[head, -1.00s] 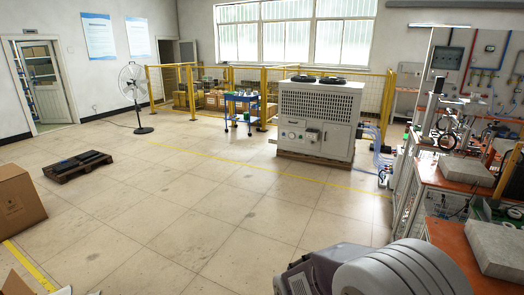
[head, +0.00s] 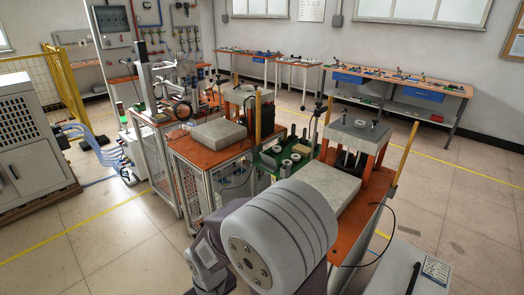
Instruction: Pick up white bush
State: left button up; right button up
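A green tray (head: 268,159) lies on the orange worktop between two grey slabs. Several small pale ring-like or cylindrical pieces stand on it, among them a pale ring piece (head: 287,168) near the front and another pale piece (head: 301,150) farther back. They are too small to tell which is the white bush. Neither of my grippers shows in the head view.
Grey slabs (head: 218,133) and (head: 332,186) lie on orange-topped benches. A press-like stand (head: 358,135) is on the right. Side tables (head: 400,80) line the back wall. Tiled floor (head: 440,190) is open at right; a white cabinet (head: 30,150) stands left.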

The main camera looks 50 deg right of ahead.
aim_at(286, 162)
jog(key=i+z, duration=0.4)
jog(key=i+j+z, duration=0.15)
jog(key=i+z, duration=0.2)
jog(key=i+j+z, duration=0.4)
jog(key=i+z, duration=0.2)
jog(key=z, duration=0.25)
jog(key=i+z, duration=0.2)
jog(key=z, duration=0.25)
jog(key=i+z, duration=0.2)
jog(key=z, duration=0.25)
jog(key=i+j+z, duration=0.15)
jog(key=z, duration=0.3)
jog(key=i+j+z, duration=0.15)
jog(key=z, duration=0.25)
jog(key=j+z, duration=0.45)
jog(key=i+j+z, duration=0.15)
jog(key=z, duration=0.3)
